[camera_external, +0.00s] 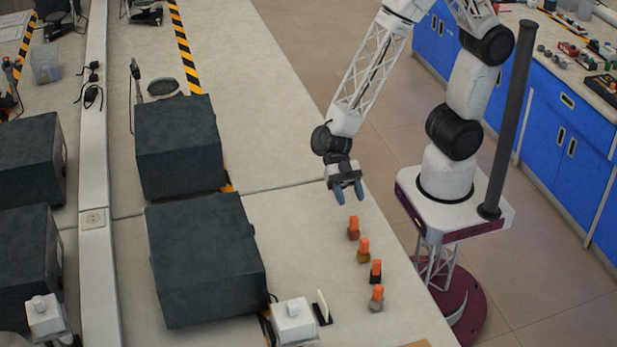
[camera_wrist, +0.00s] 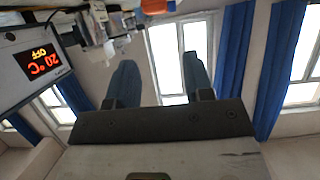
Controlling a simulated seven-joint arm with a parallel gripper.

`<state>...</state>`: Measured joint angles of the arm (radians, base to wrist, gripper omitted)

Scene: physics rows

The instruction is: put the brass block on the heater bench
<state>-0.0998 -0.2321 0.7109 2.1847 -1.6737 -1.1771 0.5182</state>
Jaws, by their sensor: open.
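Several small blocks with orange tops stand in a row near the table's right edge in the external view. The one with a yellowish base (camera_external: 363,257) looks like the brass block; it is second from the far end. My gripper (camera_external: 349,193) is open and empty, above the table and beyond the reddish-based block (camera_external: 353,234), apart from it. In the wrist view, my gripper (camera_wrist: 160,58) shows two spread blue fingers with nothing between them. A box with a display (camera_wrist: 45,62) reading 20 °C and OFF appears upside down there. I cannot tell which thing is the heater bench.
A black-based block (camera_external: 376,276) and a grey-based block (camera_external: 376,304) stand nearer the camera. Large dark boxes (camera_external: 205,255) (camera_external: 178,145) occupy the table's left. A white device (camera_external: 292,320) stands at the front. The table between boxes and row is clear.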

